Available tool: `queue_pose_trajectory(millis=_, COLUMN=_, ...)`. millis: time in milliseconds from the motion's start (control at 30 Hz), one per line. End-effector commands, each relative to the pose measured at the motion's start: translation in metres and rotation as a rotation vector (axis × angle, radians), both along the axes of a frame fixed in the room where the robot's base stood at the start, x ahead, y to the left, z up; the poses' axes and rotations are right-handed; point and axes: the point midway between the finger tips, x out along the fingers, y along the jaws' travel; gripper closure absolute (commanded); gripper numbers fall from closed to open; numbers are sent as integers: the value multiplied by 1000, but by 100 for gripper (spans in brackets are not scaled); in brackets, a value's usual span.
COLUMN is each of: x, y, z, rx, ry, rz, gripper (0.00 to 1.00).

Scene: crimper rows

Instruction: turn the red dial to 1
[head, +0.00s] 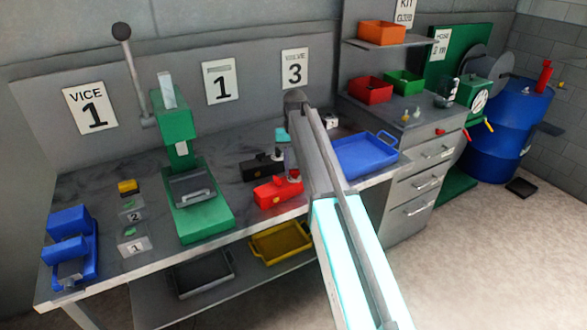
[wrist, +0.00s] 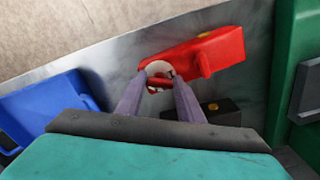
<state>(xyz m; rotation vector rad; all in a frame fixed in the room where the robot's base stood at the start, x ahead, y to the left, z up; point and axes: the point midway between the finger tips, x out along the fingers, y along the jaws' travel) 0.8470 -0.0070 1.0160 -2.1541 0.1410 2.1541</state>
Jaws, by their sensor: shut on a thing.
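The red crimper (head: 275,193) sits near the bench's front edge, and its red body also shows in the wrist view (wrist: 212,54). On its end is a pale round disc with the red dial (wrist: 159,82) on it. My gripper (wrist: 158,77) has its two grey fingers shut on the red dial, one on each side. In the head view my gripper (head: 292,172) reaches down over the crimper's right end. The dial's marks and pointer are too small and too covered to read.
A black crimper (head: 261,167) stands just behind the red one. A green press (head: 202,215) is to the left, and a blue tray (head: 365,156) to the right. A yellow tray (head: 281,243) lies on the shelf below. My arm hides part of the bench.

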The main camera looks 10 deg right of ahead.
Motion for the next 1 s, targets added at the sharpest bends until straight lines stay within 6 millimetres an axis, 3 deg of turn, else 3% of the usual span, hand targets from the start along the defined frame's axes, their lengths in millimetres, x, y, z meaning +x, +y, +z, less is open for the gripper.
queue_pose_trajectory(millis=433, x=0, y=-1, z=0, rx=0, ry=-1, rz=296, gripper=88)
queue_pose_trajectory(millis=1000, x=0, y=0, z=0, rx=1, ry=0, rz=353, gripper=88)
